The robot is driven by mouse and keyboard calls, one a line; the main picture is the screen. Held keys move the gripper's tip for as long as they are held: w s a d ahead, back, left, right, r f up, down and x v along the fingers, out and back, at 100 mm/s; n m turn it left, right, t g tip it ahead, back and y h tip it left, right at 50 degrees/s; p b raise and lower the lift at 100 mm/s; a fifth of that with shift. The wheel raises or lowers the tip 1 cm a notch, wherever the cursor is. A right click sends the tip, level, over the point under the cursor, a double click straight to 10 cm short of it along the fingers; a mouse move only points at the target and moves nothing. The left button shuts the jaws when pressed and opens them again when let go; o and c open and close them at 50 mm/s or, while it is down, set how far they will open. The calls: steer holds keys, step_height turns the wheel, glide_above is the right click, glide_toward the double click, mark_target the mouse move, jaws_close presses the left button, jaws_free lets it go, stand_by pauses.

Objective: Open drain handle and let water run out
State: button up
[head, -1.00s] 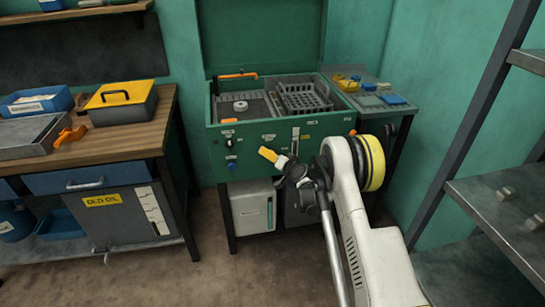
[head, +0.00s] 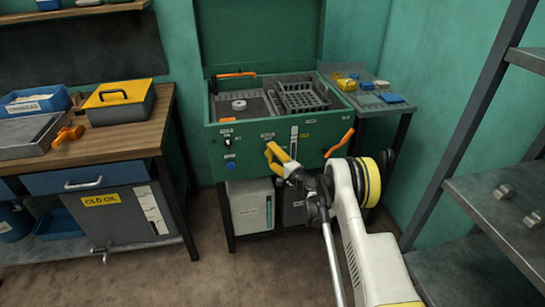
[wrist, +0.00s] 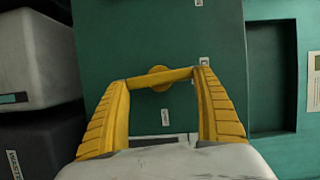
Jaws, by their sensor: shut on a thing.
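The green wash cabinet (head: 240,160) stands against the back wall with its lid raised. A yellow bar-shaped handle with a round hub (wrist: 158,78) is on its front panel. My gripper (head: 273,151) is at the panel, below a small label too small to read. In the wrist view, the yellow fingers of my gripper (wrist: 163,80) are on the two ends of the handle's bar, gripping it. In the head view the fingers hide most of the handle. An orange lever (head: 340,142) sits on the panel's right side, tilted. No running water shows.
A pale container (head: 251,205) and a dark container (wrist: 35,145) stand under the cabinet. A wooden bench (head: 100,150) with a yellow-lidded box is at left. Metal shelves (head: 490,210) are close at right. The floor in front is clear.

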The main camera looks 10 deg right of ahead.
steer(key=shift+m, duration=0.4)
stand_by(0.3)
steer(key=o, duration=1.1)
steer(key=shift+o, duration=0.2)
steer(key=v, duration=1.2)
steer(key=shift+f, duration=0.25)
